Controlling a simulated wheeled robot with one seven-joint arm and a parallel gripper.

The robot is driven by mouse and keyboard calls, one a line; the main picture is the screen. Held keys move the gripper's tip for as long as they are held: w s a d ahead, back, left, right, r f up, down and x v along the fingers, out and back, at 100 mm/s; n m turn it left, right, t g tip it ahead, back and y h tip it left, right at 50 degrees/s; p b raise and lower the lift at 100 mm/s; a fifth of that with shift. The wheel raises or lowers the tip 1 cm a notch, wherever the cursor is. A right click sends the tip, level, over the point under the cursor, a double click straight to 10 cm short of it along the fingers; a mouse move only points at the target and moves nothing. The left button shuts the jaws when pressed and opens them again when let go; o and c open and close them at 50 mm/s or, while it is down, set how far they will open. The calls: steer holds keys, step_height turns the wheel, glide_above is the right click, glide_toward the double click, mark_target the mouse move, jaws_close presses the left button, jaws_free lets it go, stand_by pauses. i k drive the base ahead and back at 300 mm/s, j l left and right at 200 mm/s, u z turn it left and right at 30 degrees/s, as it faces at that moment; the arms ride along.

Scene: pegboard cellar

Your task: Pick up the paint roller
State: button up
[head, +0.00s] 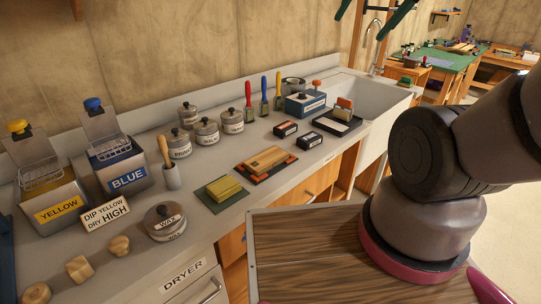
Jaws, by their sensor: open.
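A small piece with an orange top and a pale body (344,104) stands in a black tray (325,124) on the counter, near the sink. It looks like the paint roller, but it is too small to be sure.
The counter holds a blue box (305,103), upright coloured-handled tools (264,96), lidded pots (206,132), sanding blocks (265,160) and yellow and blue bins (122,170). A white sink (350,92) lies behind the tray. A wooden surface (310,255) fills the lower foreground.

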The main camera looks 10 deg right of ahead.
mark_target(344, 103)
steer(key=i+l, duration=0.15)
steer(key=l, duration=0.25)
steer(key=i+l, duration=0.1)
steer(key=l, duration=0.3)
steer(key=i+l, duration=0.15)
steer(key=l, duration=0.3)
